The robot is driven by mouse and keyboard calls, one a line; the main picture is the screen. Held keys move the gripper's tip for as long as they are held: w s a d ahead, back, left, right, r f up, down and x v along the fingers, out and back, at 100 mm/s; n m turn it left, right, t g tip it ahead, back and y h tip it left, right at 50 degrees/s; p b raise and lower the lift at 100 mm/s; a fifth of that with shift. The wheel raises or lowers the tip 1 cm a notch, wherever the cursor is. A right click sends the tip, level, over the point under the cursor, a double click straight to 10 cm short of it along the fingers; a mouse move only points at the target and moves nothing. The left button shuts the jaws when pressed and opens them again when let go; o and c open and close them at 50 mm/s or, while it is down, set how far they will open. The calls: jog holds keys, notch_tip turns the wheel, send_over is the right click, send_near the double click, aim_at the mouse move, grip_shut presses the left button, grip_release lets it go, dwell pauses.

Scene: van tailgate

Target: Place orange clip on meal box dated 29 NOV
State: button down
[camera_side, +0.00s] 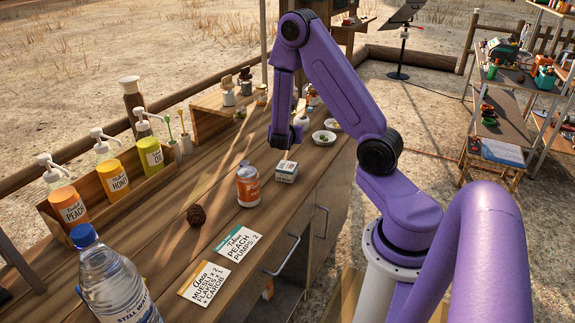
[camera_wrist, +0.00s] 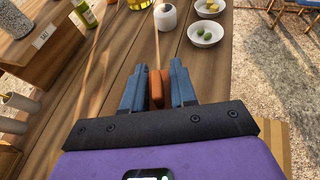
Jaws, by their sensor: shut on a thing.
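My gripper (camera_wrist: 157,88) is shut on an orange-brown block-like piece (camera_wrist: 156,87), which fits the orange clip, between its blue fingers in the wrist view. In the side view my gripper (camera_side: 297,136) hangs above the wooden counter, beyond a small white and green box (camera_side: 285,171); the held piece cannot be made out there. The print on that box is too small to read. I see no meal box with a legible 29 NOV date in either view.
The counter (camera_side: 150,240) holds an orange-labelled bottle (camera_side: 248,186), a brown cone-like thing (camera_side: 196,215), two order cards (camera_side: 238,243), a water bottle (camera_side: 115,285) and pump bottles (camera_side: 108,172). Ahead of my gripper are a white pot (camera_wrist: 166,17) and bowls (camera_wrist: 205,34).

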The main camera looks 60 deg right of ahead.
aim_at(287, 164)
jog(key=shift+s+a+r+t, duration=0.1)
jog(key=shift+a+t, duration=0.05)
jog(key=shift+a, duration=0.35)
jog(key=shift+s+a+r+t, duration=0.1)
jog(key=shift+a+t, duration=0.05)
jog(key=shift+a, duration=0.35)
jog(key=shift+a+f, duration=0.15)
jog(key=shift+f, duration=3.8)
jog(key=shift+f, duration=0.1)
jog(key=c, duration=0.9)
grip_release()
